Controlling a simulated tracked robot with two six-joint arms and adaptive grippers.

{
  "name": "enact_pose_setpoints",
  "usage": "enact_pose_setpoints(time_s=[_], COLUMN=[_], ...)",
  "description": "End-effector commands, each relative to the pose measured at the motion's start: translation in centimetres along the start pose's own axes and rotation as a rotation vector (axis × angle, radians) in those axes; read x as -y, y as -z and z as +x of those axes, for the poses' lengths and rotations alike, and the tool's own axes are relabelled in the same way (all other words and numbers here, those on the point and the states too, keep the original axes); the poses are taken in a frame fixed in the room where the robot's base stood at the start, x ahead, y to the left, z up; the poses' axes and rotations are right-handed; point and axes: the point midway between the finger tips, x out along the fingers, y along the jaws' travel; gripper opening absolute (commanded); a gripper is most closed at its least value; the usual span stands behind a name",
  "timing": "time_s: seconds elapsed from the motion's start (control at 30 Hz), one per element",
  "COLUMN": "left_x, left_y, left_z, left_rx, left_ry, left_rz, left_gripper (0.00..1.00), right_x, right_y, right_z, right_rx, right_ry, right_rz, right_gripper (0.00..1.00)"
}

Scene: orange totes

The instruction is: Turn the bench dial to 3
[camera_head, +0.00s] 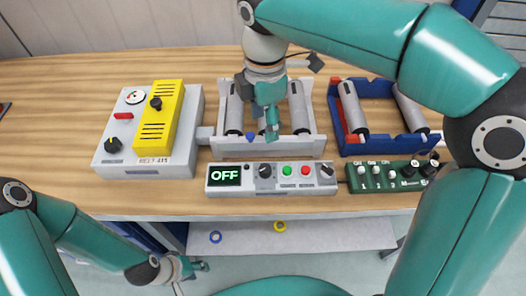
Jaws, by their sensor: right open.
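A white control box (330,190) on the bench's front edge has a display reading OFF, a black dial (265,171), green and red buttons and another black knob (326,171). I cannot tell which knob is the bench dial; a grey box (180,172) at left also has a black dial (113,145). Dial numbers are too small to read. My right gripper (271,128) is open, pointing down over the rollers behind the control box, apart from its dial. My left gripper (198,267) is low at left, below the bench edge; its jaw state is unclear.
A grey roller frame (312,142) with a blue knob stands behind the control box. A blue and red roller frame (385,147) is to its right, with a green switch box (380,187) in front.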

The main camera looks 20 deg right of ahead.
Motion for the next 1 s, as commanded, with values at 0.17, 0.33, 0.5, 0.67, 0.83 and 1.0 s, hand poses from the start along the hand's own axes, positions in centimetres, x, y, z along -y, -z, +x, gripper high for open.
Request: enact_pose_setpoints(time_s=[0.17,0.33,0.5,0.67,0.83,1.0], left_x=[0.0,0.1,0.1,0.1,0.1,0.0], left_y=[-0.1,-0.1,-0.1,-0.1,-0.1,-0.1], left_z=[0.1,0.2,0.2,0.2,0.1,0.1], left_rx=[0.002,0.002,0.002,0.002,0.001,0.001], left_ry=[0.0,0.0,0.0,0.0,0.0,0.0], left_rz=[0.0,0.0,0.0,0.0,0.0,0.0], left_gripper=[0.4,0.4,0.4,0.4,0.4,0.4], right_x=[0.2,0.3,0.4,0.5,0.5,0.4], right_y=[-0.3,-0.6,-0.6,-0.7,-0.7,-0.7], right_z=[1.3,4.2,7.9,11.3,14.3,16.1], right_rx=[0.0,0.001,0.001,0.001,0.0,0.0], right_ry=[0.002,0.005,0.005,0.006,0.005,0.002], right_rz=[0.01,0.016,0.017,0.019,0.02,0.021], right_gripper=[0.59,0.59,0.59,0.59,0.59,0.59])
